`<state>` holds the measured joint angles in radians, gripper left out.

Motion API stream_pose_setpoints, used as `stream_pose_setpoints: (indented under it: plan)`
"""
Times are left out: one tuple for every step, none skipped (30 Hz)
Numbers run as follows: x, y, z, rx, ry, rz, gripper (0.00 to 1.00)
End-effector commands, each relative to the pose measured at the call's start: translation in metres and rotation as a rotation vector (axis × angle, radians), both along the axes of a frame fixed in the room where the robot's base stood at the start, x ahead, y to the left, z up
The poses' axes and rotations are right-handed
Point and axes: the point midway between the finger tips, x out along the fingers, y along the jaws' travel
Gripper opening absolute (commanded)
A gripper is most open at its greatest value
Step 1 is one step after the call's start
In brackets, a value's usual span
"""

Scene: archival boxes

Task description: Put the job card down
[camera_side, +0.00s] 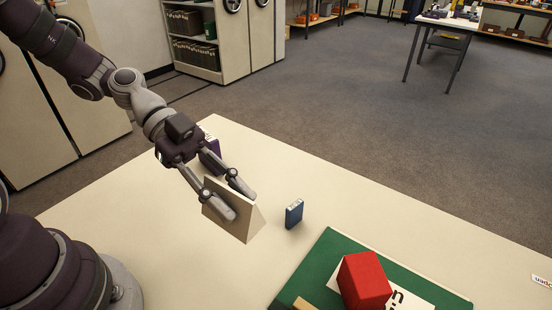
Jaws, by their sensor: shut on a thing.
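A cream, tent-shaped card (248,227), which looks like the job card, is between the fingers of my gripper (237,203). My gripper is shut on it, one finger on each side, pointing down and to the right. The fingers cover part of its faces. It is low over the cream table (130,205); I cannot tell whether its lower edge touches the top.
A small blue box (294,213) stands just right of the card. A green mat (335,250) at the front right bears a red block (363,280) and a white lettered sheet (410,297). A purple thing (210,158) is partly hidden behind my gripper.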

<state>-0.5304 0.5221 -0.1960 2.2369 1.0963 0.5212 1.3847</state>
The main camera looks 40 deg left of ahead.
Motion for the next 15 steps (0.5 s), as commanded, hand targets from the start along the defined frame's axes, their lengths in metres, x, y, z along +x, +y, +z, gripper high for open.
stream_pose_setpoints:
  plan:
    - [0.000, 0.000, 0.006, 0.003, -0.006, 0.000, 0.01]
    - [0.000, 0.000, 0.010, 0.004, -0.005, -0.001, 0.01]
    - [0.006, 0.000, 0.007, 0.000, 0.000, 0.029, 0.01]
    - [0.010, 0.001, 0.004, -0.001, 0.004, 0.053, 0.01]
    - [0.015, 0.001, 0.001, -0.001, 0.004, 0.077, 0.01]
    - [0.022, 0.002, -0.002, -0.001, 0.003, 0.111, 0.01]
    - [0.028, 0.003, -0.004, 0.000, 0.003, 0.139, 0.01]
    - [0.034, 0.004, -0.007, -0.001, 0.003, 0.167, 0.01]
    - [0.042, 0.005, -0.010, 0.000, 0.003, 0.210, 0.01]
    - [0.049, 0.006, -0.013, -0.001, 0.003, 0.244, 0.01]
    - [0.056, 0.008, -0.015, 0.000, 0.002, 0.279, 0.01]
    - [0.067, 0.010, -0.018, -0.001, 0.003, 0.334, 0.01]
    - [0.075, 0.011, -0.020, 0.000, 0.002, 0.375, 0.01]
    - [0.085, 0.013, -0.022, 0.000, -0.001, 0.423, 0.01]
    - [0.098, 0.016, -0.024, 0.000, -0.001, 0.488, 0.01]
